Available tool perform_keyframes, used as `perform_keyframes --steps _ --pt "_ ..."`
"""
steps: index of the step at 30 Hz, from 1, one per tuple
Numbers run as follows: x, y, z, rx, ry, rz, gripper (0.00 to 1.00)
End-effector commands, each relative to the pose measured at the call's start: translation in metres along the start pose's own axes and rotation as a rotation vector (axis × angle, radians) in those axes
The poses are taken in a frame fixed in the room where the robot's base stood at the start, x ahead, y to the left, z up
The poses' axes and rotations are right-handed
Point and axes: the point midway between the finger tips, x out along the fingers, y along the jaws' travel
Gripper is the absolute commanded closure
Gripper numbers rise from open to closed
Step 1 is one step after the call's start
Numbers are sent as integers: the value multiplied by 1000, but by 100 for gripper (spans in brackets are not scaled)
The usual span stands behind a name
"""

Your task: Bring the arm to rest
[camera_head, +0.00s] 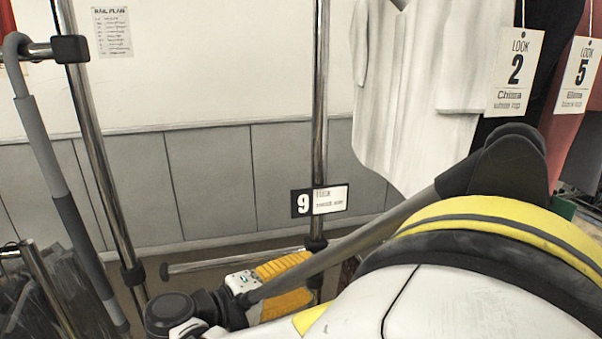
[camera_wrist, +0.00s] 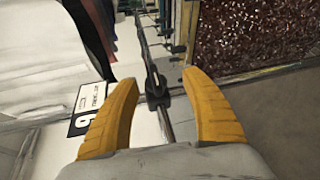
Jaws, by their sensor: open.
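My gripper (camera_head: 284,280) is low in the middle of the head view, close to the chrome rack post (camera_head: 319,120). Its yellow fingers also show in the wrist view (camera_wrist: 160,79), spread apart with nothing held. In the wrist view, a chrome rail with a black joint (camera_wrist: 156,92) shows in the gap between them. I cannot tell how far beyond the fingertips it lies. My arm reaches in from the right in the head view and hides part of the post's foot.
A white garment (camera_head: 415,100) and tags "2" (camera_head: 515,72) and "5" (camera_head: 578,76) hang at right. Another rack (camera_head: 95,150) stands at left. A sparkly brown surface (camera_wrist: 262,35) shows in the wrist view.

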Motion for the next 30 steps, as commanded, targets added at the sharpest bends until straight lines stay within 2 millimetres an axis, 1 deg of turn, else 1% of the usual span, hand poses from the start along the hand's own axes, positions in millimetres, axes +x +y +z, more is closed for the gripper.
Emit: perform_keyframes --steps 1,2,3,5,6,8,9,11,12,13,15,18,21,24,27,30 --pt "27 6 16 -2 -12 -76 45" --pt "41 7 25 0 -13 -130 45" --pt "59 6 38 9 -12 -205 45" --pt "80 4 60 33 -10 -314 45" --pt "90 1 75 57 -8 -385 45" --pt "102 -5 98 105 -4 -492 45" --pt "108 -10 112 144 1 -559 45" --pt "111 -17 135 215 7 -657 45" --pt "112 -22 148 269 11 -719 45" --pt "111 -25 158 313 15 -762 45" --pt "106 -33 178 428 26 -857 45" --pt "96 -41 199 603 41 -964 45" --pt "88 -44 212 763 57 -1032 45" --pt "82 -46 218 882 70 -1070 45" --pt "78 -45 220 949 78 -1088 45" --pt "78 -45 221 972 81 -1093 45"
